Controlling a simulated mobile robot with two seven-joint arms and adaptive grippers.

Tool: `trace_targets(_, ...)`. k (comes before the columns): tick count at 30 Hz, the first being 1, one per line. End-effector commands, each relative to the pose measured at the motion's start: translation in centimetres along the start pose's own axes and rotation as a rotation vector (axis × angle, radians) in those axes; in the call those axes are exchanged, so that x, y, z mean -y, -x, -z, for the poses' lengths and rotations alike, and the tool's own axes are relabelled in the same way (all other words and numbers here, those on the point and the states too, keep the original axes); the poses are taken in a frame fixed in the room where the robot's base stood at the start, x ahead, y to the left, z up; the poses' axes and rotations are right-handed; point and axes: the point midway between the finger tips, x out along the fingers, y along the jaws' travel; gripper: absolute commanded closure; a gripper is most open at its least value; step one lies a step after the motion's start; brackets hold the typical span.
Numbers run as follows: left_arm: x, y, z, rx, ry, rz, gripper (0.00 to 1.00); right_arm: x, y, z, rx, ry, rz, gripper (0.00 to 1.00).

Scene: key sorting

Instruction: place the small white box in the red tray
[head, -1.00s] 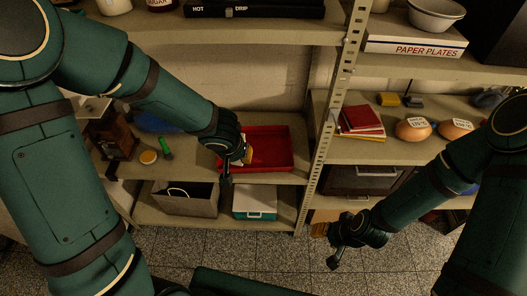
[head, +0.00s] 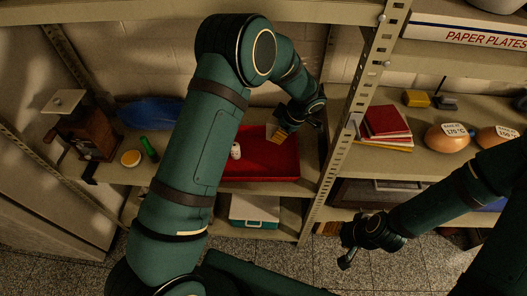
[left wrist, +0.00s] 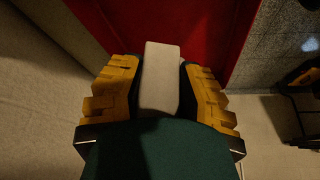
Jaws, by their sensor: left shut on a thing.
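The red tray (head: 262,164) lies on the middle shelf, left of the metal upright. My left gripper (head: 279,142), with yellow fingers, is over the back right part of the tray. In the left wrist view the left gripper (left wrist: 160,92) is shut on a small white box (left wrist: 160,75), with red tray (left wrist: 210,25) surface beyond it.
A small white item (head: 235,150) shows at the tray's left, beside my left arm. A green cylinder (head: 149,149), a yellow-topped jar (head: 131,158) and a wooden grinder (head: 88,135) stand further left. The perforated upright (head: 352,130) rises just right of the tray.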

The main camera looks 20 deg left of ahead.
Motion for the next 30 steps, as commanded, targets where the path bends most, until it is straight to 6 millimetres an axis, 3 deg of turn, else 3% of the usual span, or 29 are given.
trace_targets(9, 0.1, -4.8, -1.9, 0.001, 0.001, 0.004, 1.00, -0.4, -1.0, 0.1, -0.004, 0.001, 0.000, 0.53)
trace_targets(21, 0.1, -8.8, -3.6, 0.001, -0.001, 0.002, 1.00, -0.7, -1.8, 0.2, -0.009, 0.001, -0.001, 0.53)
trace_targets(30, 0.0, -9.0, -3.7, 0.000, -0.001, -0.001, 1.00, -0.7, -1.7, 0.2, -0.009, 0.001, -0.001, 0.53)
